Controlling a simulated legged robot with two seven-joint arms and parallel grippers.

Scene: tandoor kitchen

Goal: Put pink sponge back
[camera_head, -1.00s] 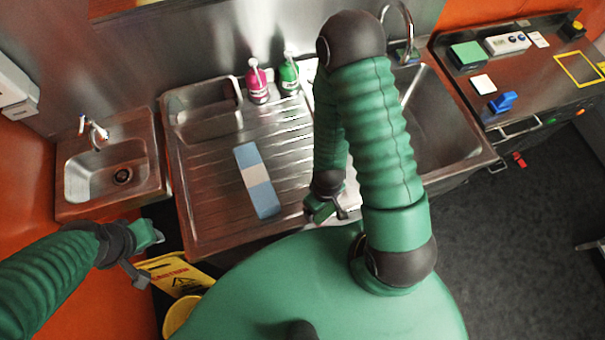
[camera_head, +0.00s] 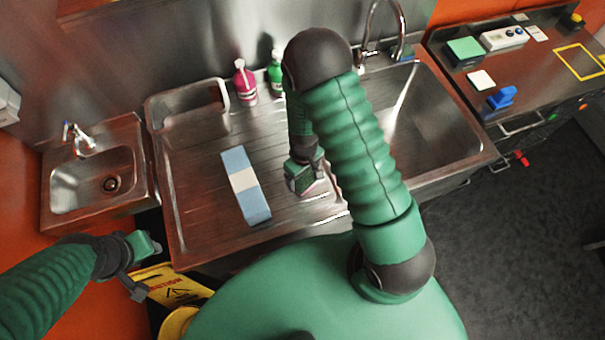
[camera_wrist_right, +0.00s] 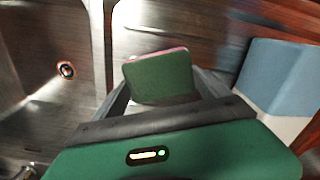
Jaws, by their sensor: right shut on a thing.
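My right gripper (camera_head: 310,190) hangs over the right part of the ribbed steel drainboard, partly behind my own arm. In the right wrist view, my right gripper (camera_wrist_right: 165,90) is shut on the pink sponge (camera_wrist_right: 158,77). The sponge shows a green face and a thin pink edge between the two dark fingers. In the head view only a small pinkish bit of it shows at the fingers. My left gripper (camera_head: 143,268) is at the lower left, beside the drainboard's front corner, and its jaw gap is unclear.
A pink bottle (camera_head: 245,83) and a green bottle (camera_head: 275,72) stand at the back. The big sink (camera_head: 432,125) is at right, a small basin (camera_head: 92,184) at far left. A yellow caution sign (camera_head: 170,285) stands below.

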